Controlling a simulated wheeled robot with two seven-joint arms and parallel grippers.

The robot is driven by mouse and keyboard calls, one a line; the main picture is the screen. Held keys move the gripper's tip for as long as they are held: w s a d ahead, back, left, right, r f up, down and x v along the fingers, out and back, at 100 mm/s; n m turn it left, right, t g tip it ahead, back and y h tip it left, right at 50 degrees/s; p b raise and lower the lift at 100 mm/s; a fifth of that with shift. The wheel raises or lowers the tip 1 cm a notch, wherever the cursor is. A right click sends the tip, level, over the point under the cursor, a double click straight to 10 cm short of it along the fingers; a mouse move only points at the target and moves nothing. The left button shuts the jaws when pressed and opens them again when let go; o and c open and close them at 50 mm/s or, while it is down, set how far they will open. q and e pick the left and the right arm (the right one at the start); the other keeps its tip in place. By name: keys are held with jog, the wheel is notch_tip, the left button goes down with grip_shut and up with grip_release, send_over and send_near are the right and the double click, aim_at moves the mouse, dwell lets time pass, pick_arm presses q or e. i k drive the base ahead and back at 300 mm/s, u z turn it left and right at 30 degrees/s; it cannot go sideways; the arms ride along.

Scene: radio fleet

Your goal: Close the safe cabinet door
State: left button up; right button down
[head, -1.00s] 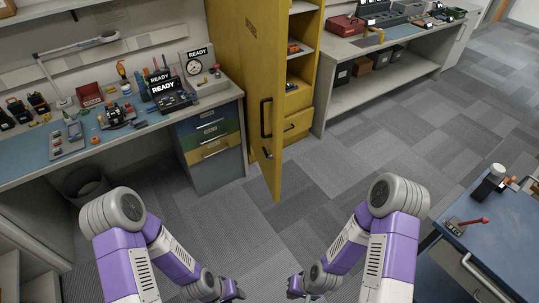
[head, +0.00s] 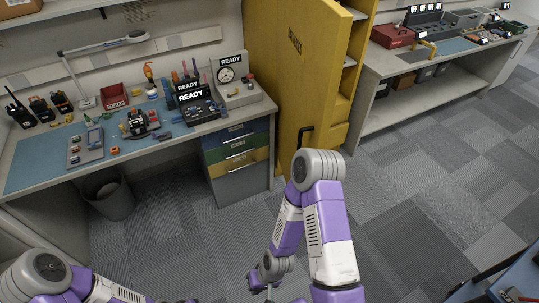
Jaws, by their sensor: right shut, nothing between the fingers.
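A dark handle (head: 306,133) is on the door. My right gripper (head: 269,291) is shut and empty, low at the bottom edge, in front of the door. My left arm shows at the lower left, and its gripper is cut off by the bottom edge.
A workbench (head: 32,176) with tools, radios and "READY" displays stands left of the door, with drawers (head: 238,153) below. A bin (head: 109,197) is underneath. Another bench (head: 392,70) stands at the right. A blue-topped cart (head: 518,280) is at the lower right. Carpet between is clear.

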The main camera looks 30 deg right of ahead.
aim_at(313, 36)
jog(key=z, duration=0.2)
jog(key=i, duration=0.9)
jog(key=z, duration=0.55)
